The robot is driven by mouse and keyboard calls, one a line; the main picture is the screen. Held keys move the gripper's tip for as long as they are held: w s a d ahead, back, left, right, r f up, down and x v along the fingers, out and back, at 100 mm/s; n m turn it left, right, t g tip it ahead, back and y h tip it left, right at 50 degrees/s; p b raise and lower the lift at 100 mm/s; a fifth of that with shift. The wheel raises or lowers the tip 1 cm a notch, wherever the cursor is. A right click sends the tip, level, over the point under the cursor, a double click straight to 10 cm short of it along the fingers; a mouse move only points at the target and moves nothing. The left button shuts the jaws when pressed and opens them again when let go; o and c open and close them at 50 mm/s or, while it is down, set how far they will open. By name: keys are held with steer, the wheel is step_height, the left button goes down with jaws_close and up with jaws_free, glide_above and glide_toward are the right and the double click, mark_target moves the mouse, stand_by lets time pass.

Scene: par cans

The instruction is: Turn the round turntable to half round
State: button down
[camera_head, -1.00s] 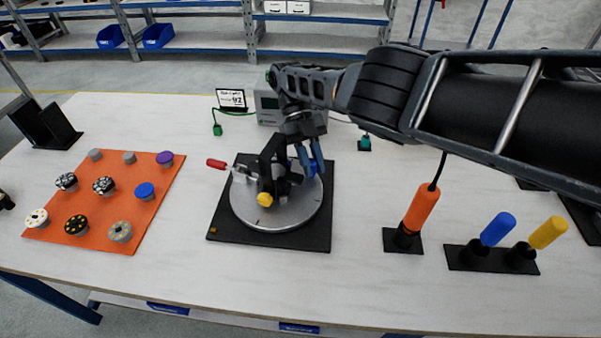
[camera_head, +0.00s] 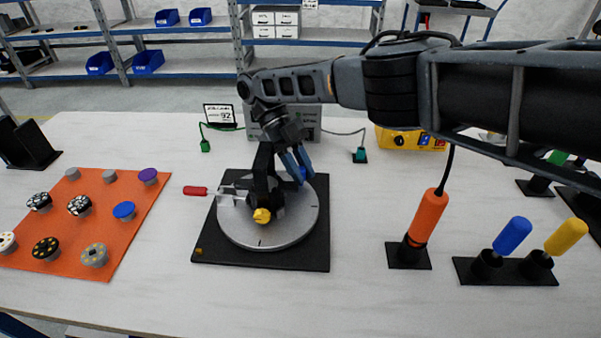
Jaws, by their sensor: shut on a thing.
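The round turntable is a grey disc (camera_head: 300,228) on a black square base (camera_head: 215,256) in the middle of the table. A black lamp housing with a yellow knob (camera_head: 262,215) stands on the disc. A lever with a red handle (camera_head: 195,191) points left from it, past the disc's edge. My gripper (camera_head: 301,174) reaches down from the upper right to the disc's back right edge. It is shut on a small blue piece there, apparently a peg of the turntable. The fingers hide most of this piece, and the housing hides part of the disc.
An orange mat (camera_head: 128,208) with several round knobs lies left. An orange-handled tool (camera_head: 426,218) stands in a holder at right, beside blue (camera_head: 512,235) and yellow (camera_head: 567,236) handles. A grey box (camera_head: 270,122) and a yellow box (camera_head: 408,138) stand behind. The table in front is clear.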

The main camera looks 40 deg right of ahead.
steer(key=shift+a, duration=0.1)
steer(key=c, duration=1)
jaws_free()
steer(key=shift+s, duration=0.1)
steer(key=shift+r, duration=0.4)
steer(key=r, duration=0.1)
steer(key=r+p, duration=0.2)
steer(key=r, duration=0.1)
steer(key=shift+s+d, duration=0.15)
steer(key=shift+d, duration=0.2)
steer(key=s+d+r+p, duration=0.1)
steer(key=s+d+r, duration=0.5)
steer(key=d, duration=0.2)
steer(key=shift+s+d+p, duration=0.35)
steer(key=shift+s, duration=0.05)
